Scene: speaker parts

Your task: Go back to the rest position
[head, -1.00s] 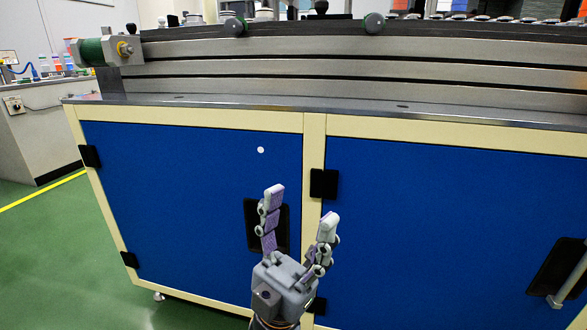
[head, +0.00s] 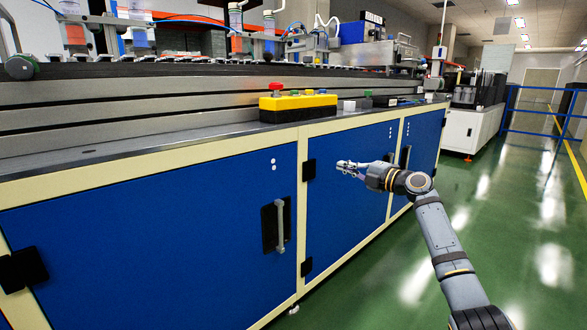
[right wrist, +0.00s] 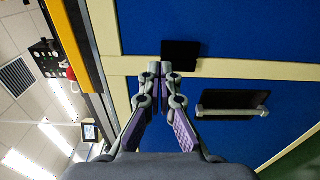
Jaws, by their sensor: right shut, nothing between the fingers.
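My right gripper (head: 345,165) is at the end of my outstretched right arm in the head view, in front of the blue cabinet doors. It is empty, with its fingers together. In the right wrist view the fingertips (right wrist: 160,72) meet in front of the cream cabinet frame and a black hinge. My left gripper is not in the head view.
The workbench has blue doors (head: 150,245) with a recessed handle (head: 280,225). A yellow button box (head: 298,106) with red and green buttons sits on the bench edge. The green floor (head: 510,210) to the right is open, with a blue railing (head: 545,118) farther back.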

